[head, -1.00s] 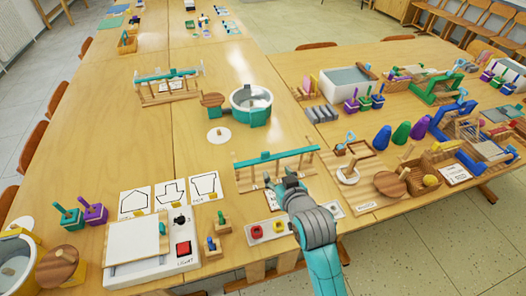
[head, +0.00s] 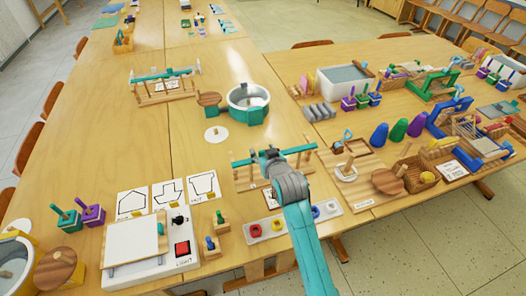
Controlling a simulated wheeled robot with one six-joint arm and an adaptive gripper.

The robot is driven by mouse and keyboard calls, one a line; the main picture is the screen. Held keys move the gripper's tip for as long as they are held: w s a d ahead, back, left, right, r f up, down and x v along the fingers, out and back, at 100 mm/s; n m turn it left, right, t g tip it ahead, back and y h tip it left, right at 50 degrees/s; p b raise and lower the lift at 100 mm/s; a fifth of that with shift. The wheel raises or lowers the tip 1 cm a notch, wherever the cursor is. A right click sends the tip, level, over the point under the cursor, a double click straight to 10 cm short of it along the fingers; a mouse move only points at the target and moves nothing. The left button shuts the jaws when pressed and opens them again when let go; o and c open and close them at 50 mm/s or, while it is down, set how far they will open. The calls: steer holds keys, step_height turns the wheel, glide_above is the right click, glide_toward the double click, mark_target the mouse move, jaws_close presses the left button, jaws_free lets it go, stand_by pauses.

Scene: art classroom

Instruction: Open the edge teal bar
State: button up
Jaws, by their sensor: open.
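A low wooden rack with a teal bar (head: 244,161) along its top stands near the front edge of the table. My gripper (head: 271,157) is over the middle of this bar and covers the part there. The jaws are open but small and partly hidden by my wrist; I cannot tell whether they touch the bar. A second, similar rack with a teal bar (head: 152,77) stands farther back on the left, away from my gripper.
A white light box (head: 133,246) with a red switch lies at the front left. A strip with coloured buttons (head: 267,229) lies beside my arm. A teal-and-white pot (head: 248,102) stands behind the near rack. Wooden trays with tools (head: 357,185) lie to its right.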

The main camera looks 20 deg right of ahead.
steer(key=shift+w+f, duration=0.1)
steer(key=shift+w, duration=0.15)
jaws_close()
steer(key=w, duration=0.6)
stand_by(0.3)
jaws_free()
